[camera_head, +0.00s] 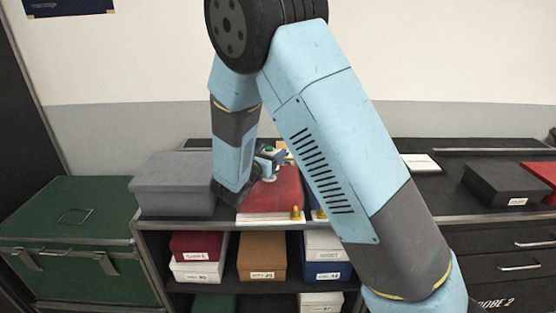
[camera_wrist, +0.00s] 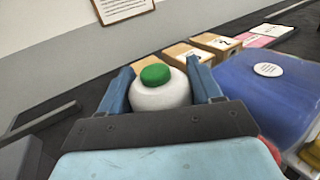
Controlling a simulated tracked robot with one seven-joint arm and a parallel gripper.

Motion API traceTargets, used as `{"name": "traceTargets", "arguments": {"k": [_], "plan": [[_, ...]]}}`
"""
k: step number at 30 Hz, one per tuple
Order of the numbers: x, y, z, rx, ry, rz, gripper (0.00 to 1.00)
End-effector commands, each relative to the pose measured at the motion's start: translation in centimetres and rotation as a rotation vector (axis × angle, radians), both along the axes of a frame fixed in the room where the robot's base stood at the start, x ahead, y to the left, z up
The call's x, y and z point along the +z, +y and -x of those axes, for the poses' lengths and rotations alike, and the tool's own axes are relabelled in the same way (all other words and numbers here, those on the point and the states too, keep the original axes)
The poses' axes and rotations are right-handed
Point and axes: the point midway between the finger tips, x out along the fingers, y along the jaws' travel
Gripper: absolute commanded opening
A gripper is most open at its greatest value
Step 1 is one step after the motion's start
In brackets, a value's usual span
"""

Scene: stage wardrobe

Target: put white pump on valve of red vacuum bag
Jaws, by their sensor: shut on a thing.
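The white pump (camera_wrist: 160,95) has a green top (camera_wrist: 155,74) and stands between the fingers of my gripper (camera_wrist: 159,80), which is shut on it. In the head view my gripper (camera_head: 268,160) is over the red vacuum bag (camera_head: 285,193), and the green top shows there as a small spot. The red bag lies on the shelf top; only a red sliver shows at the lower right of the wrist view. A small pale spot under the gripper may be its valve or the pump's base. I cannot tell whether pump and valve touch.
A blue bag (camera_wrist: 245,95) with a white round valve (camera_wrist: 268,70) lies right of my gripper in the wrist view. A grey box (camera_head: 172,185) stands left of the red bag. A yellow object (camera_head: 295,212) is at the front edge. Labelled boxes fill the shelves below.

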Motion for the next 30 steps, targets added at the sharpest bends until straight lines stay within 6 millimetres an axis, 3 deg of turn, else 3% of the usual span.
{"name": "traceTargets", "arguments": {"k": [6, 16, 17, 24, 30], "plan": [[-2.3, 0.0, 0.0, 0.000, 0.000, 0.000, 0.20], [-2.5, -0.1, 0.0, -0.001, 0.000, 0.000, 0.20], [-2.5, -0.1, 0.0, -0.001, 0.001, -0.001, 0.67], [-2.5, -0.1, 0.0, -0.002, 0.001, -0.001, 0.89], [-2.5, -0.1, 0.0, -0.002, 0.001, -0.001, 0.89]]}}
